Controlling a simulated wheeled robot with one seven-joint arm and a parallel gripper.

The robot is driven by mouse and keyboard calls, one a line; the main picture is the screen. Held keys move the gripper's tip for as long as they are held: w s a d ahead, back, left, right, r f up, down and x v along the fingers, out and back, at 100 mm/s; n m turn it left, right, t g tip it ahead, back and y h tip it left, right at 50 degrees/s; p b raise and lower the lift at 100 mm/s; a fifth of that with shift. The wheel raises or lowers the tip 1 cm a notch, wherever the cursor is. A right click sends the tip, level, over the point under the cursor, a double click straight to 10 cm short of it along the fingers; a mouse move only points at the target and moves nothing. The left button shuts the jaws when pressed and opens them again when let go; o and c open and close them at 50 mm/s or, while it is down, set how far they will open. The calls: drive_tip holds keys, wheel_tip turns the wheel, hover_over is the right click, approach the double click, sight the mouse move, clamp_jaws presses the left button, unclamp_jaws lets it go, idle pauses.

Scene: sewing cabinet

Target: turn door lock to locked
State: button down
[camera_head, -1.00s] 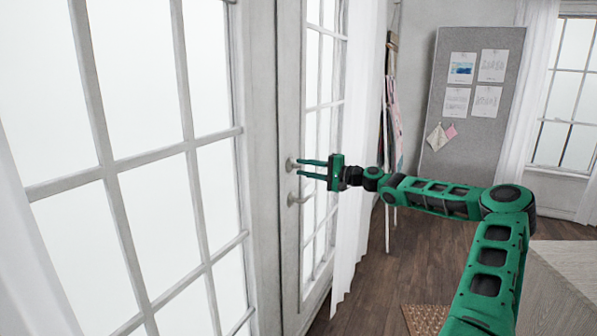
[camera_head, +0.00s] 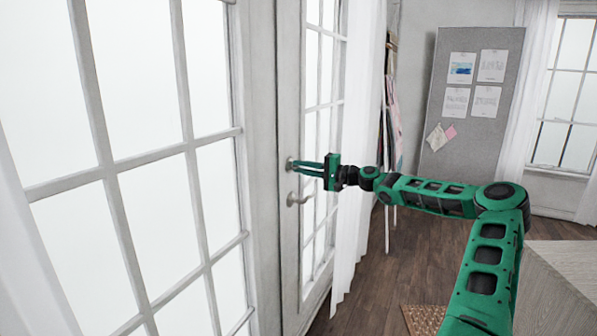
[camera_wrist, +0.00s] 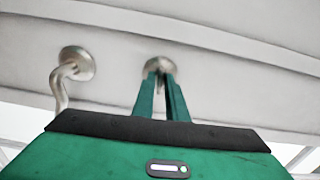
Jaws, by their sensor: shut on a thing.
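The door lock is a round metal piece on the white door (camera_head: 291,262), above the door handle (camera_head: 297,199). In the wrist view the lock (camera_wrist: 160,64) shows its round plate, with a small thumb piece between my fingertips. The curved handle (camera_wrist: 62,85) is to its left there. My gripper (camera_head: 297,163) reaches the lock from the right, its two green fingers shut on the thumb piece. In the wrist view my gripper (camera_wrist: 160,78) has its fingertips close together at the plate. The fingers partly hide the thumb piece, so its exact angle is hard to tell.
A white curtain (camera_head: 353,180) hangs just right of the door, behind my gripper. A tall paned window (camera_head: 150,180) fills the left. A wooden cabinet (camera_head: 560,285) stands at the lower right. A grey pin board (camera_head: 450,110) stands at the back.

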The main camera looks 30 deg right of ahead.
drive_tip(key=shift+d+f+n, duration=0.1)
drive_tip(key=shift+f+n, duration=0.05)
drive_tip(key=shift+n, duration=4.15)
drive_tip(key=shift+d+f+n, duration=0.1)
drive_tip(key=shift+f+n, duration=0.05)
drive_tip(key=shift+n, duration=4.15)
drive_tip(key=c, duration=1.9)
unclamp_jaws()
drive_tip(key=shift+r, duration=0.1)
drive_tip(key=v, duration=1)
drive_tip(key=shift+s+d, duration=0.2)
drive_tip(key=shift+s, duration=0.05)
